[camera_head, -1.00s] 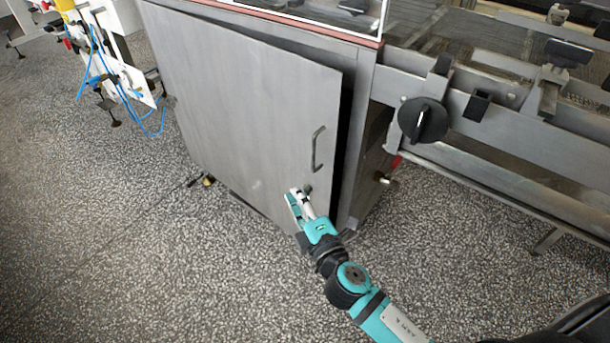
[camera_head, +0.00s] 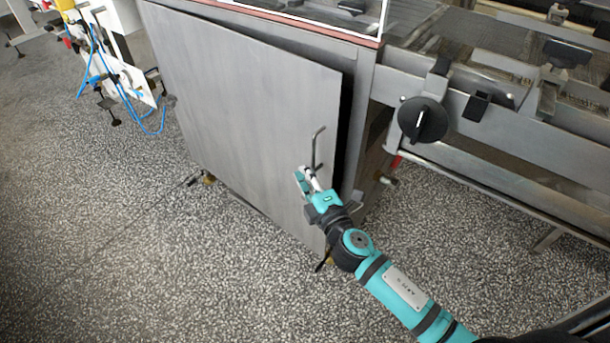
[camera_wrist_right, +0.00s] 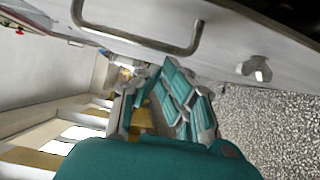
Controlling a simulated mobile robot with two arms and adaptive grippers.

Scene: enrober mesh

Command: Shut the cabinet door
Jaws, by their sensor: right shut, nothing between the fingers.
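The grey metal cabinet door (camera_head: 240,110) stands slightly ajar, with a dark gap along its right edge. Its bar handle (camera_head: 316,150) is on the right part of the door. My right gripper (camera_head: 306,180) is shut and empty, in front of the door just below the handle. In the right wrist view the gripper (camera_wrist_right: 172,100) is close to the door face, with the handle (camera_wrist_right: 140,40) above it. I cannot tell whether the fingers touch the door. My left gripper is not in view.
The conveyor frame with a black knob (camera_head: 422,120) extends right from the cabinet. A white stand with blue hoses (camera_head: 120,70) is at the upper left. The speckled floor (camera_head: 120,240) is clear in front and to the left.

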